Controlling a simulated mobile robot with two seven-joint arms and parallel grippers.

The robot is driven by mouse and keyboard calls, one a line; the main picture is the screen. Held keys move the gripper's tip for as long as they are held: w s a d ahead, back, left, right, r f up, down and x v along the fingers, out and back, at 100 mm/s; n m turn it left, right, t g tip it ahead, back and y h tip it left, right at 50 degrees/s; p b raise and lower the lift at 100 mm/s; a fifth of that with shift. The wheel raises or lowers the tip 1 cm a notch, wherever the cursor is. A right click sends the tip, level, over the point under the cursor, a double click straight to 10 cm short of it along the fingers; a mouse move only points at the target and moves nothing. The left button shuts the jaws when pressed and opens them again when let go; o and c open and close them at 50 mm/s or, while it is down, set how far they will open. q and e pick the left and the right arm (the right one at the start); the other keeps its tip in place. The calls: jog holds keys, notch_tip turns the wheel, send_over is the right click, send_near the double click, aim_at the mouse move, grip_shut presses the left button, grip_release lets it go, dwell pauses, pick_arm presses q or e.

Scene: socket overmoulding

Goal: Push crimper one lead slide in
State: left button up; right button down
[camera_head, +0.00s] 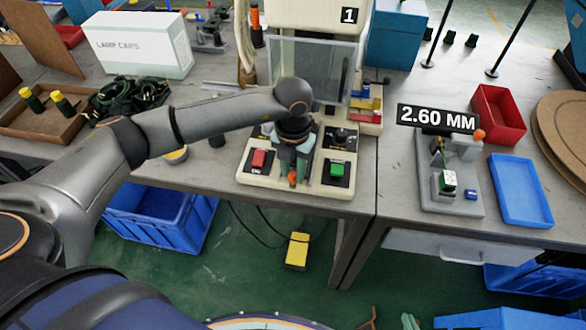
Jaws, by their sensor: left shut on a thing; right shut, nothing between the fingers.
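Crimper one (349,15), marked with a "1" plate, stands at the back middle of the table with a clear guard (325,68) in front. Its cream base (262,180) carries a red button (259,159) on the left and a green button (337,170) on the right. My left arm reaches in from the left, and my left gripper (292,174) points down between the buttons. It is shut on the lead slide's orange knob (292,179), mostly covered by the fingers. The slide's track is hidden under my gripper and wrist. My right gripper is out of view.
A gauge with a "2.60 MM" sign (437,119), a blue tray (520,190) and a red bin (498,113) stand right. A lamp caps box (145,45) and a cable tray (75,131) stand left. A yellow pedal (297,251) is on the floor.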

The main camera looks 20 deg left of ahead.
pick_arm(q)
grip_shut()
dwell(0.8)
